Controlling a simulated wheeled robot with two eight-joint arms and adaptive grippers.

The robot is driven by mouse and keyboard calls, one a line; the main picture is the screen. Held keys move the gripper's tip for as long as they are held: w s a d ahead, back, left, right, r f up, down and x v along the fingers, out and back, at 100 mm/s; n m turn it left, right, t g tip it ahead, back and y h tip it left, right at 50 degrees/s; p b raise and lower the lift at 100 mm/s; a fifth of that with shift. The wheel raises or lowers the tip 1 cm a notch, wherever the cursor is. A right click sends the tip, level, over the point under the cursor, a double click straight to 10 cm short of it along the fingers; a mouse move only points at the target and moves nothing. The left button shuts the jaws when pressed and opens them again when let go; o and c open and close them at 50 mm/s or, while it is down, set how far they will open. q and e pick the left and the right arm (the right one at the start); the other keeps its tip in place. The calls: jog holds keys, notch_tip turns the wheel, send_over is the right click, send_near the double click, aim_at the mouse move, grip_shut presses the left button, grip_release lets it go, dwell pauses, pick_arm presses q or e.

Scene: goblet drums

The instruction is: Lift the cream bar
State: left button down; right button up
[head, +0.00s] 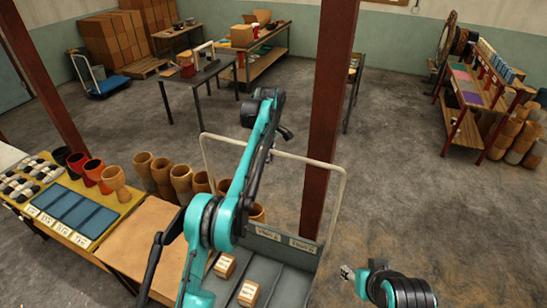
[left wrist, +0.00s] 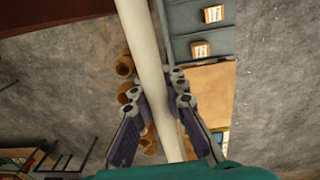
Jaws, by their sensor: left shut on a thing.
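The cream bar (head: 311,160) is the top of a bent tube frame standing on a grey, divided tray (head: 292,262). In the left wrist view the cream bar (left wrist: 146,60) runs from the top edge down between my fingers. My left gripper (head: 270,152) is shut around it near the middle of its span; its fingers lie on both sides of the bar in the left wrist view (left wrist: 155,90). My arm hides part of the frame in the head view. My right gripper (head: 347,272) is at the lower right, apart from the frame, and its jaws are too small to read.
Wooden blocks (head: 249,292) with labels sit in the tray. Several brown goblet drums (head: 181,180) stand behind the wooden bench (head: 140,235). A dark red post (head: 328,110) rises close behind the bar. Open concrete floor (head: 430,210) lies to the right.

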pick_arm(q)
jog(key=shift+w+d, duration=0.15)
jog(key=shift+w, duration=0.3)
jog(key=shift+r, duration=0.1)
jog(key=c, duration=1.8)
grip_release()
jog(key=shift+o, duration=0.2)
jog(key=shift+s, duration=0.2)
